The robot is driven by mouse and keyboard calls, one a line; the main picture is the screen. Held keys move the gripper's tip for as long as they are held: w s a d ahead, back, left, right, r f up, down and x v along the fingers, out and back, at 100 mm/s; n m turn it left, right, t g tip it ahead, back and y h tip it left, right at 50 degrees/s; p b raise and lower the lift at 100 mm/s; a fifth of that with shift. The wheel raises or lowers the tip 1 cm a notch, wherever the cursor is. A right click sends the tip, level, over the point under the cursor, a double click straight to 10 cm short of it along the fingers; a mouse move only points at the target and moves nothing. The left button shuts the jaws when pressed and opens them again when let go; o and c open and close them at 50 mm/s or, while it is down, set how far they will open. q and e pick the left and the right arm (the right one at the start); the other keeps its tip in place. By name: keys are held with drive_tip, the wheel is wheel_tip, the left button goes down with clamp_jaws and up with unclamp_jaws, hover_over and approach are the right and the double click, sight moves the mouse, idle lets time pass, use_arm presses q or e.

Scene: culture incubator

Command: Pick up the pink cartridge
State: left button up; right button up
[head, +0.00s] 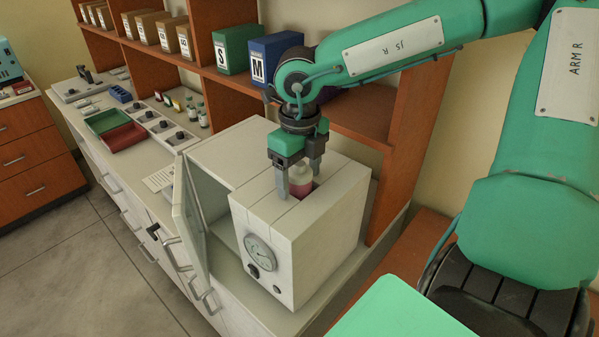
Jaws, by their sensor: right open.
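My left gripper is not in the picture.
The incubator's door (188,222) stands open at its left. A wooden shelf behind holds a green box (232,50), a blue box (272,58) and several tan boxes. Green and red trays (124,138) and small bottles (202,116) stand on the counter at the left.

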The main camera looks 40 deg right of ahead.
drive_tip(key=c, duration=1.1)
drive_tip(key=shift+r, duration=0.1)
